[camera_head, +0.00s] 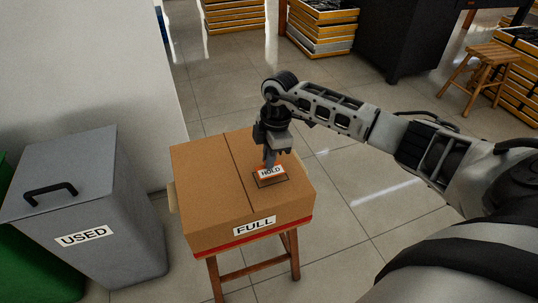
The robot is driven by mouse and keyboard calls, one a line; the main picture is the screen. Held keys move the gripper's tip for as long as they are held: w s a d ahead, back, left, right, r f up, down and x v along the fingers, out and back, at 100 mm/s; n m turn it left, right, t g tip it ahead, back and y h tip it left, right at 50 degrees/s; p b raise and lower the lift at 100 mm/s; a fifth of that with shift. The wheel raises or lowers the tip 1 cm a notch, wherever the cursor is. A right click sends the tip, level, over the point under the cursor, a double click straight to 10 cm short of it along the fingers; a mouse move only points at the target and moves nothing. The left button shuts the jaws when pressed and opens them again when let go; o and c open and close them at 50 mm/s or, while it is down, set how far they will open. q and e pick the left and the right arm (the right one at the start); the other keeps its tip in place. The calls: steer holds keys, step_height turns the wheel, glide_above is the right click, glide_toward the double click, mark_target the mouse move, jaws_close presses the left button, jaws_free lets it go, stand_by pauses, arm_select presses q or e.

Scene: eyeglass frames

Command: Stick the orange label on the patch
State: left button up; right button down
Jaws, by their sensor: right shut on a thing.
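A cardboard box (213,181) marked "FULL" sits on a wooden stool. On its top, right of the seam, is a dark-outlined rectangular patch (273,183). The orange label (270,171), white with an orange edge and the word "HOLD", is over the patch, covering most of it. I cannot tell whether it touches the box. My right gripper (270,161) points down from above and is shut on the label at its far edge. My left gripper is not in view.
A grey bin (85,200) marked "USED" stands left of the box, with a green bin (35,265) beside it. The wooden stool (258,268) holds the box. Crates (322,30) and another stool (487,72) are farther back.

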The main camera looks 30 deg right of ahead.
steer(key=shift+f, duration=0.15)
steer(key=shift+f+b, duration=0.35)
steer(key=shift+f, duration=0.05)
steer(key=shift+f+b, duration=0.4)
steer(key=shift+f, duration=0.3)
stand_by(0.4)
steer(key=c, duration=1.4)
jaws_free()
steer(key=shift+c, duration=0.2)
